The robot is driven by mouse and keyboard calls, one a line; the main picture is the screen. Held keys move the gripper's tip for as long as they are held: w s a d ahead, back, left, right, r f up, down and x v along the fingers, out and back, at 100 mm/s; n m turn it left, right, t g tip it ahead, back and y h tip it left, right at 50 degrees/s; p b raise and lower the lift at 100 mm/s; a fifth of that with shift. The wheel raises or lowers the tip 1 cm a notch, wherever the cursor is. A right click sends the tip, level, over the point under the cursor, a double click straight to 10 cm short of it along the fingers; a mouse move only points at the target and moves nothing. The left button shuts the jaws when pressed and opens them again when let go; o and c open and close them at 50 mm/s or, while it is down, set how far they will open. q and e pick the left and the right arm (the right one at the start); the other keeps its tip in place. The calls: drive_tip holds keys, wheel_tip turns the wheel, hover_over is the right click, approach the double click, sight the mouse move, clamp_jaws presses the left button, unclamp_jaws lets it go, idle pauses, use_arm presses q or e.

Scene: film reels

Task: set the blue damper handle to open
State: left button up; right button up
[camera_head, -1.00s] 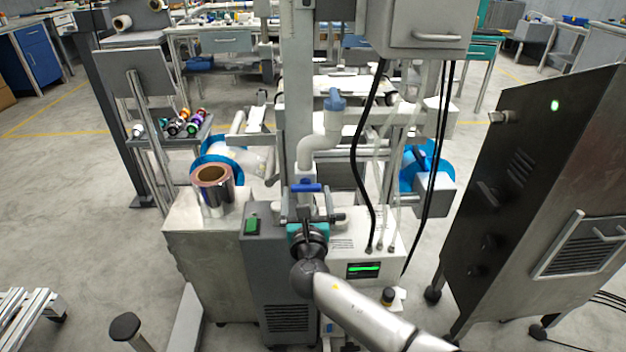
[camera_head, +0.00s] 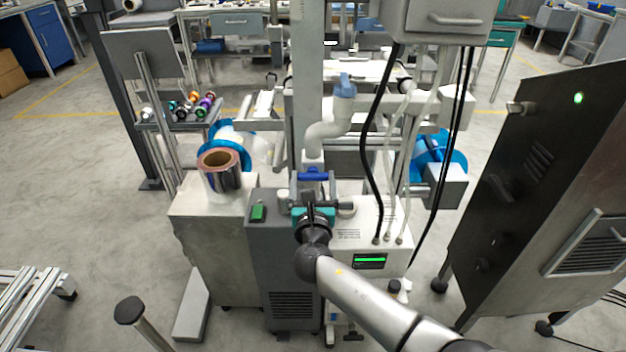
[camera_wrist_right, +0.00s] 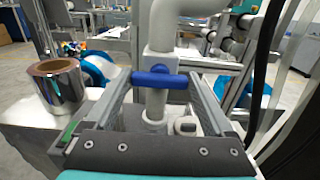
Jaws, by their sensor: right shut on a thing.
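The blue damper handle (camera_head: 314,174) sits crosswise on the white vertical pipe (camera_head: 313,158) above the dark grey cabinet. In the right wrist view the handle (camera_wrist_right: 160,81) lies level across the pipe, between the two fingers. My right gripper (camera_head: 313,181) reaches it from the front, and in the wrist view its fingertips (camera_wrist_right: 160,75) are at the two ends of the handle, shut on it. The palm hides part of the valve area in the head view. My left gripper is not in view.
A foil roll (camera_head: 222,174) stands on the metal cabinet at left. Black cables (camera_head: 370,150) hang just right of the pipe. A dark panel cabinet (camera_head: 540,170) stands at right. A box with a green display (camera_head: 369,262) is below right of the gripper.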

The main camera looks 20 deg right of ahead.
drive_tip(key=c, duration=0.3)
drive_tip(key=m+b, duration=0.1)
drive_tip(key=m, duration=0.2)
drive_tip(key=m+b, duration=0.1)
drive_tip(key=m, duration=0.2)
drive_tip(key=shift+d+m, duration=0.1)
drive_tip(key=shift+m, duration=0.2)
drive_tip(key=m+b, duration=0.3)
drive_tip(key=m, duration=0.4)
drive_tip(key=shift+d+f+b, duration=0.1)
drive_tip(key=shift+b, duration=0.3)
use_arm(q)
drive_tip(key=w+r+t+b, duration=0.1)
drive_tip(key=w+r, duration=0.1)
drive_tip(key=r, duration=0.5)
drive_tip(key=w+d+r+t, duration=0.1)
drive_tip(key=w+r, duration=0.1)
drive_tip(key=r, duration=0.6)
drive_tip(key=shift+b, duration=0.4)
use_arm(e)
drive_tip(key=shift+m, duration=2.3)
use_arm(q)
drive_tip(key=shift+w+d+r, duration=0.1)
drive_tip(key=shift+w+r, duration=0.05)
